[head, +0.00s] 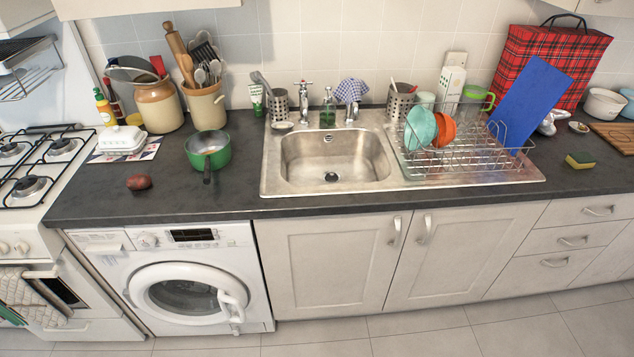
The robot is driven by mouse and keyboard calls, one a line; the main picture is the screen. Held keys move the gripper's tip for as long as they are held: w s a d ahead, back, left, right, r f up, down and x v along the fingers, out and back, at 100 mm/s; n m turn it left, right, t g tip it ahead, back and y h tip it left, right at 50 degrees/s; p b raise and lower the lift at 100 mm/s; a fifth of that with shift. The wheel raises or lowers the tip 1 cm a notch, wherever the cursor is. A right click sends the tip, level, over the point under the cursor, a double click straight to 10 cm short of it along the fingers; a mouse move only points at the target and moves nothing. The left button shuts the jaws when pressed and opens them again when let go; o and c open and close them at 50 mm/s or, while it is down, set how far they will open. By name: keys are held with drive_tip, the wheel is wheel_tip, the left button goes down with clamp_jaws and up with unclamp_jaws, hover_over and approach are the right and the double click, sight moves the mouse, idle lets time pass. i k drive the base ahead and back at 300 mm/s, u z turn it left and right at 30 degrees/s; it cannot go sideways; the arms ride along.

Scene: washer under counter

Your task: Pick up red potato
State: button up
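A small reddish-brown potato (139,181) lies on the dark countertop (110,208) at the left of the head view. It sits near the front edge, above the washing machine, with clear counter around it. My gripper does not show in this view, so I cannot see where it is or how it stands.
A green pan (208,150) stands right of the potato, its dark handle pointing forward. A white butter dish (122,139) sits behind it. The gas stove (45,160) is at left. The sink (333,160) and a dish rack (460,155) are farther right. The washing machine (190,285) is below.

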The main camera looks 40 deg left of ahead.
sight(140, 181)
drive_tip(key=z, duration=0.6)
drive_tip(key=k, duration=0.2)
drive_tip(key=u, duration=2.2)
drive_tip(key=i, duration=1)
drive_tip(key=u, duration=0.1)
drive_tip(key=k, duration=0.45)
